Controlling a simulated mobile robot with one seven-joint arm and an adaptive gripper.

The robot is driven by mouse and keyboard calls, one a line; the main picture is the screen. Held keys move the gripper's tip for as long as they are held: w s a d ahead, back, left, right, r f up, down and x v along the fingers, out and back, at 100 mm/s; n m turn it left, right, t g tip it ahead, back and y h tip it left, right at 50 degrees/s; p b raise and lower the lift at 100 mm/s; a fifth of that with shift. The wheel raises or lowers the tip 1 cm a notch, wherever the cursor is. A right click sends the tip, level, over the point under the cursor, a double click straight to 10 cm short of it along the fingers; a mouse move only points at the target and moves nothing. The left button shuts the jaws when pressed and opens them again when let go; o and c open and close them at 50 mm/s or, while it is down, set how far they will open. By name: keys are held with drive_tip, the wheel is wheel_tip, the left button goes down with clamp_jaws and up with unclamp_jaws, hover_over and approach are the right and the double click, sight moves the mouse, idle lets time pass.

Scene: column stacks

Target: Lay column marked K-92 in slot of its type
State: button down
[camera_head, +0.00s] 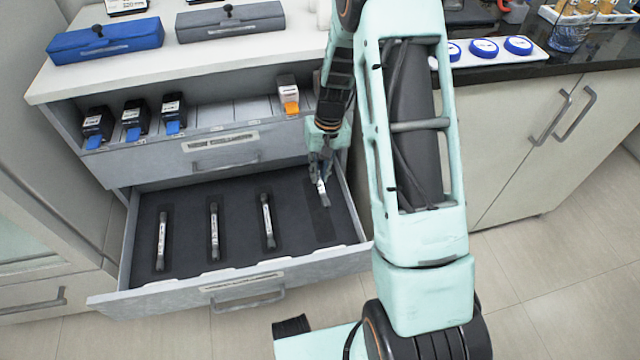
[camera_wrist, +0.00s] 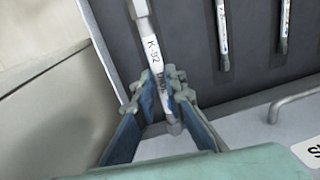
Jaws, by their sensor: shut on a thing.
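The column marked K-92 (camera_wrist: 154,56) is a thin white tube with a printed label, and "K 92" can be read in the wrist view. My gripper (camera_head: 321,178) is shut on it, the fingers (camera_wrist: 160,95) closed around its labelled part. The column (camera_head: 322,190) is at the right end of the open dark-lined drawer (camera_head: 185,188), over or at the rightmost slot (camera_head: 322,222), which looks bare below it. I cannot tell whether the column touches the slot floor. Three other columns lie in slots to the left: one far left (camera_head: 161,240), one (camera_head: 213,231), one (camera_head: 267,222).
An upper drawer (camera_head: 221,139) above holds several small black-and-white cartridges, with blue tabs at left, and one with an orange tab (camera_head: 289,95) near my arm. A blue case (camera_head: 105,41) and a grey case (camera_head: 230,22) stand on the white counter. Drawer walls surround the slots.

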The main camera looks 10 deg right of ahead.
sight(320, 181)
wheel_tip(320, 181, down, 3)
drive_tip(key=shift+f+b, duration=0.2)
drive_tip(key=shift+b, duration=0.1)
drive_tip(key=shift+f+b, duration=3.65)
drive_tip(key=shift+f, duration=1.65)
drive_tip(key=shift+f+b, duration=0.4)
drive_tip(key=shift+f, duration=0.15)
drive_tip(key=c, duration=1.9)
unclamp_jaws()
drive_tip(key=shift+r, duration=0.15)
wheel_tip(320, 181, up, 12)
drive_tip(key=d, duration=0.1)
drive_tip(key=shift+d, duration=0.15)
